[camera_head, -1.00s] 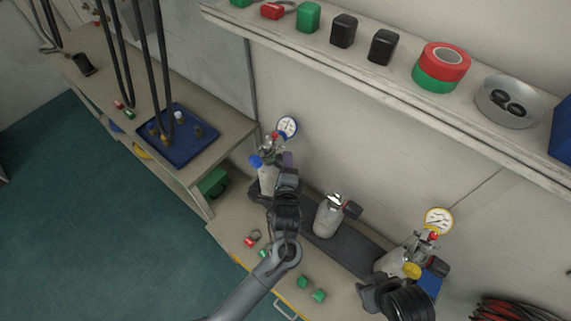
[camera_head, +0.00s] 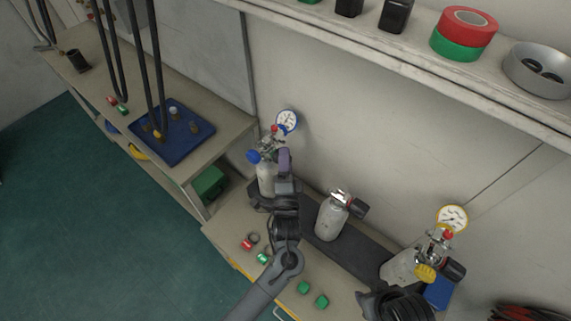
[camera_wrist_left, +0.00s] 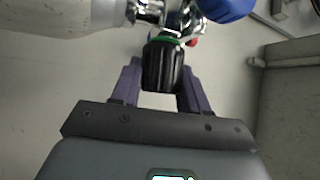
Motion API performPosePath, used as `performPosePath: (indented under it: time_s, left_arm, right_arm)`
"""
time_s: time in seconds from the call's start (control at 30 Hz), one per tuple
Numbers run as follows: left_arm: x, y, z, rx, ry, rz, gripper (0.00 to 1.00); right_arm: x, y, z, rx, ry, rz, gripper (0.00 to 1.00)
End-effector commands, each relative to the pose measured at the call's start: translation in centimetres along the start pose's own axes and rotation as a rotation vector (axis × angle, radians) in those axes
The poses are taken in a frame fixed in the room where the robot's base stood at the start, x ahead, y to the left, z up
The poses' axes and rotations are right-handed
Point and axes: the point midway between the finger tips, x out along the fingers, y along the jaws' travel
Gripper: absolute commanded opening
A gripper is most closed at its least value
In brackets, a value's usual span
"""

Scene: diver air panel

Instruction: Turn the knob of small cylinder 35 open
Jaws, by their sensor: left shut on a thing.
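The left cylinder (camera_head: 265,183) stands at the left end of the black strip, with a chrome valve, a blue knob (camera_head: 254,156) and a white gauge (camera_head: 286,121). My left gripper (camera_head: 284,160) is beside its valve. In the left wrist view, my left gripper (camera_wrist_left: 161,88) has its purple fingers shut on a ribbed black knob (camera_wrist_left: 162,66). The head view hides this knob. A middle cylinder (camera_head: 331,220) and a right cylinder (camera_head: 400,267) with a yellow knob (camera_head: 425,275) stand farther right. No number is readable. My right arm shows at the lower right; its fingertips are unclear.
A shelf (camera_head: 420,75) with tape rolls (camera_head: 464,33) and a metal bowl (camera_head: 540,69) runs above. Small red and green pieces lie on the bench front (camera_head: 245,222). A blue tray (camera_head: 172,150) and hanging hoses are on the left bench.

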Motion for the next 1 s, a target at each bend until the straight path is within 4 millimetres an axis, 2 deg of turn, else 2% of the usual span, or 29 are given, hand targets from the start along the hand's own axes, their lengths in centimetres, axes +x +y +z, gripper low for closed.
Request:
performPosePath:
  time_s: [0.1, 0.57, 0.6, 0.73, 1.0]
  left_arm:
    - [-0.04, 0.22, 0.03, -0.016, -0.001, -0.021, 0.14]
    - [0.0, 0.07, 0.04, -0.026, -0.002, -0.032, 0.14]
    - [0.0, 0.07, 0.04, -0.026, -0.002, -0.032, 0.48]
    - [0.0, 0.06, 0.03, -0.026, -0.002, -0.033, 0.67]
    - [-0.02, 0.04, 0.02, -0.026, -0.002, -0.033, 0.68]
  right_arm:
    - [0.61, 0.07, 0.22, -0.003, -0.001, 0.003, 0.43]
    - [0.69, 0.16, 0.28, -0.007, -0.002, 0.006, 0.43]
    - [0.69, 0.15, 0.27, -0.007, -0.001, 0.006, 0.43]
    - [0.69, 0.1, 0.26, -0.005, -0.001, 0.004, 0.43]
    - [0.67, -0.04, 0.22, 0.0, 0.0, 0.0, 0.43]
